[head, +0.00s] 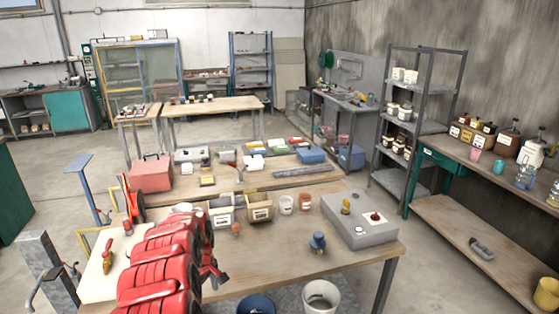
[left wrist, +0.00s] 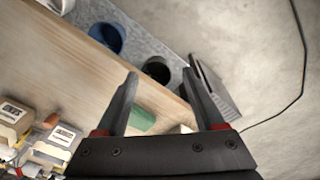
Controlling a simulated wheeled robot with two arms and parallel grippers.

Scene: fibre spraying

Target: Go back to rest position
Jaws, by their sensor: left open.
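My left arm (head: 165,262), red and segmented, reaches over the near wooden table (head: 355,270) from the lower left in the head view. My left gripper (head: 213,272) is at its far end, mostly hidden by the arm. In the left wrist view the left gripper (left wrist: 160,82) has its two dark fingers apart with nothing held between them. Beyond them lie the table edge and the floor. My right gripper is not in view.
On the near table are a grey box (head: 362,228), a blue object (head: 318,242) and open bins (head: 260,207). A blue bucket (head: 256,304) and a white bucket (head: 320,296) stand below its front edge. A shelf rack (head: 408,128) stands at right.

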